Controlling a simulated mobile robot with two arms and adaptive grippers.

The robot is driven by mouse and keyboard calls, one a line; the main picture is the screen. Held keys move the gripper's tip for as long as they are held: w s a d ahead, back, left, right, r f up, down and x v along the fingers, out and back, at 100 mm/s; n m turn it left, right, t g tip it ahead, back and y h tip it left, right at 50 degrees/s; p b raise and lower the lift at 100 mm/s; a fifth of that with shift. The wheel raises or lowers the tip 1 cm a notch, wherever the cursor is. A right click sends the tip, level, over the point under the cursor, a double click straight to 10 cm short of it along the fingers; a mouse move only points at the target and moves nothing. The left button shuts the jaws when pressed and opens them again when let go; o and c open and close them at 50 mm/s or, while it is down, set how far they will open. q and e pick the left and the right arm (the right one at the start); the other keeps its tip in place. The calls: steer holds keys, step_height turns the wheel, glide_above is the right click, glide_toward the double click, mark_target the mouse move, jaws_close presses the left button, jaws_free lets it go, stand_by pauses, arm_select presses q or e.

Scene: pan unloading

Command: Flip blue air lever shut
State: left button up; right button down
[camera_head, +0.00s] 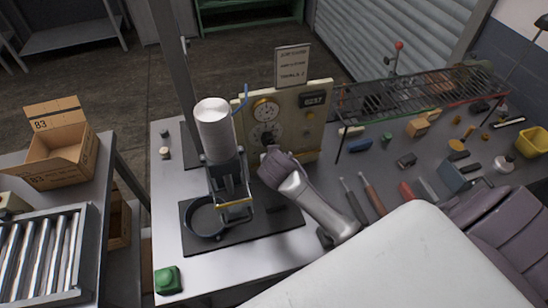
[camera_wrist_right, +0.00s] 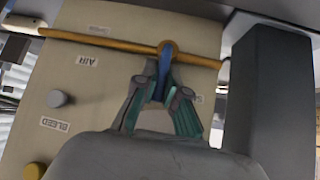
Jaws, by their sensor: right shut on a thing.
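My right gripper (camera_wrist_right: 160,105) is shut on the blue air lever (camera_wrist_right: 160,78) in the right wrist view. The lever hangs from a round brass-coloured joint on a yellow pipe (camera_wrist_right: 110,41) and lies roughly across the pipe. An "AIR" label (camera_wrist_right: 88,60) is on the cream panel (camera_wrist_right: 105,100) beside it. In the head view my right gripper (camera_head: 266,158) is at the lower front of the cream panel (camera_head: 302,118) and hides the lever. My left gripper is not in view.
A white cylinder (camera_head: 215,135) with a blue hose and a forked frame stands left of my right gripper, above a black pan (camera_head: 206,218) on a dark mat (camera_head: 272,226). A wire rack (camera_head: 425,100) and loose tools are to the right. A green button (camera_head: 167,279) is at the front left.

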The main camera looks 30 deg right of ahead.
stand_by(0.4)
steer(key=c, duration=1.2)
jaws_free()
steer(key=shift+a, duration=0.1)
steer(key=v, duration=1.2)
steer(key=shift+f, duration=0.1)
